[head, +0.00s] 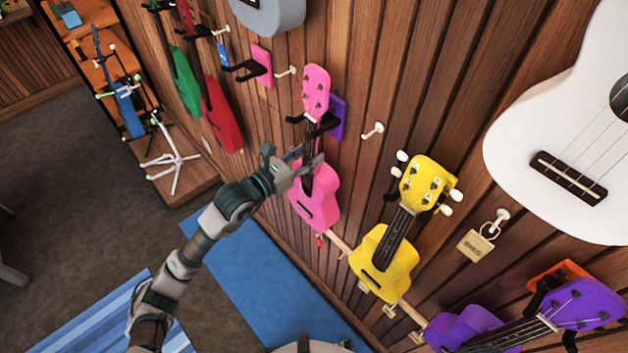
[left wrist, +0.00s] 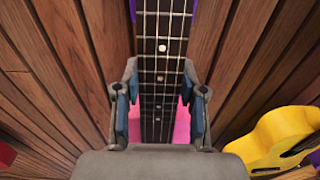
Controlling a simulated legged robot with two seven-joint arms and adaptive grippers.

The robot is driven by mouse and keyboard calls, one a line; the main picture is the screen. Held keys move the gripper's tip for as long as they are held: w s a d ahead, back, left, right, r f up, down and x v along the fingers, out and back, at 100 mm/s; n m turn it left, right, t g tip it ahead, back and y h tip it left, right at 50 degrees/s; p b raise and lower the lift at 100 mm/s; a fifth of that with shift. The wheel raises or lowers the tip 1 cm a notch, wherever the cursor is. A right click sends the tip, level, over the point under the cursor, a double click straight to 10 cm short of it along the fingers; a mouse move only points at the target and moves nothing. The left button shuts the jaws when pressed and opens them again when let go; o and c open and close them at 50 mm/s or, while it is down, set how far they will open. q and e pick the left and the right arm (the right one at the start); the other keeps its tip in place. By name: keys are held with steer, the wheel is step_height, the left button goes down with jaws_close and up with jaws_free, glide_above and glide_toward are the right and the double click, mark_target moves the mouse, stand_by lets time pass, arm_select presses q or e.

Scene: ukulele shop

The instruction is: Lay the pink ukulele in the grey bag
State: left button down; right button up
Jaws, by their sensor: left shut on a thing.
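The pink ukulele (head: 317,207) hangs upright on the wooden wall, its headstock up in a black hook on a purple plate (head: 338,116). My left gripper (head: 298,163) reaches it from the left and is shut on its neck, just above the body. In the left wrist view the fretted neck (left wrist: 162,55) runs between the two fingers of the gripper (left wrist: 160,98), with pink body showing behind. I cannot make out a grey bag in either view. My right gripper does not show.
A yellow ukulele (head: 385,262) hangs close to the right, with a purple one (head: 570,303) and a white one (head: 545,130) beyond. Green (head: 184,80) and red (head: 222,115) ones hang to the left. A white stand (head: 172,155) is at the left. A blue mat (head: 262,278) lies below.

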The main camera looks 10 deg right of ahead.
arm_select(q)
steer(key=shift+v, duration=2.4)
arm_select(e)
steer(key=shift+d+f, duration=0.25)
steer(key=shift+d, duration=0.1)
arm_select(q)
steer(key=shift+f, duration=0.1)
steer(key=b+v, duration=0.2)
steer(key=v, duration=0.4)
steer(key=shift+f, duration=0.15)
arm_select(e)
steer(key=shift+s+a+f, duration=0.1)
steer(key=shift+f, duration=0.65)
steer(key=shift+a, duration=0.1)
